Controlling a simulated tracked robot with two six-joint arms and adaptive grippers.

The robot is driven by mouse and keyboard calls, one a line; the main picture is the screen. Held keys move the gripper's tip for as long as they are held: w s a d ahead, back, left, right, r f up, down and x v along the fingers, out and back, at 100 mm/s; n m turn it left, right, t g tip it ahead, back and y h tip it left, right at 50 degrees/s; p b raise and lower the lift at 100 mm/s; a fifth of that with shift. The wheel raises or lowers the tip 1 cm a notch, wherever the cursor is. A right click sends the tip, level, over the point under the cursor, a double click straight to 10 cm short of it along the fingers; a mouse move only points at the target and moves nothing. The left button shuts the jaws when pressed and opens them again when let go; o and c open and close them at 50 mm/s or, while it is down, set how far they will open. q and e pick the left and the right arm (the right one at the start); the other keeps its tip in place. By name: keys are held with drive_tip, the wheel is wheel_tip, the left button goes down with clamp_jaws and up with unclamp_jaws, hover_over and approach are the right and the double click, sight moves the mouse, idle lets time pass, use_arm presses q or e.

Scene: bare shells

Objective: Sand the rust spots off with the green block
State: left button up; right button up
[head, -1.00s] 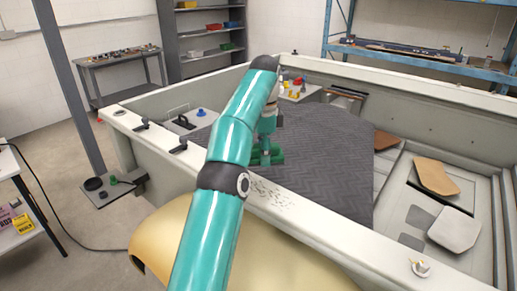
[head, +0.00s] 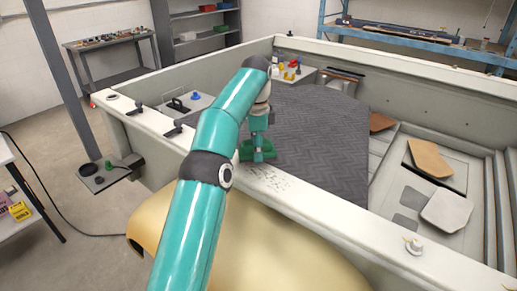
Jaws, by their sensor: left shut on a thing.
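My left arm reaches in from the bottom left, and its gripper (head: 258,146) points down just behind the near white rim (head: 330,218). The gripper is shut on the green block (head: 263,157), which shows as a dark green shape at its lower end. Block and green fingers are hard to tell apart, and I cannot tell whether the block touches a surface. A patch of dark speckled spots (head: 272,182) lies on top of the rim, just in front and to the right of the gripper. My right gripper is out of view.
Behind the rim lies a grey quilted mat (head: 320,130). Black cleats (head: 173,129) stand on the left rim and a small white fitting (head: 412,246) on the right. Brown (head: 430,158) and grey panels (head: 447,210) lie inside at right. A tan curved shell (head: 250,240) lies below.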

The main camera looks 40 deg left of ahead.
use_arm(q)
drive_tip(key=shift+f+b, duration=0.65)
drive_tip(key=shift+f, duration=0.3)
idle(0.3)
